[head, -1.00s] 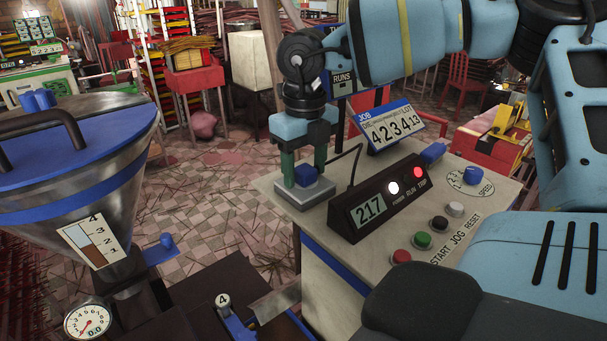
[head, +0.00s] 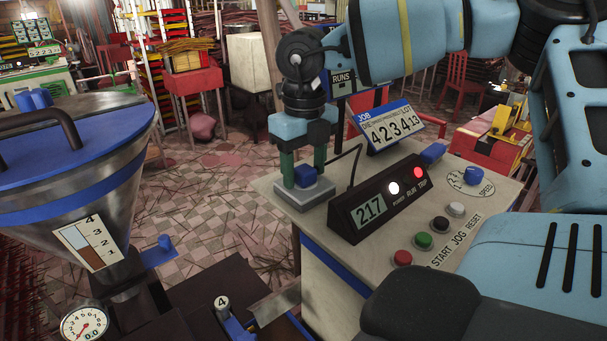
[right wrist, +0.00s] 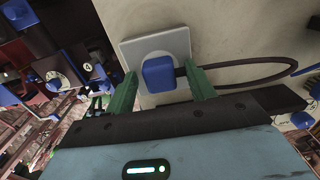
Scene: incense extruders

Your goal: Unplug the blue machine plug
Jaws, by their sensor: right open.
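A black cable (right wrist: 255,87) runs from the plug past one finger. My left gripper is out of view.
A black display box (head: 378,200) reading 217 stands right of the socket. Behind it is a job sign (head: 390,127). Buttons and a blue speed knob (head: 473,174) are farther right. A metal hopper (head: 95,200) stands at left.

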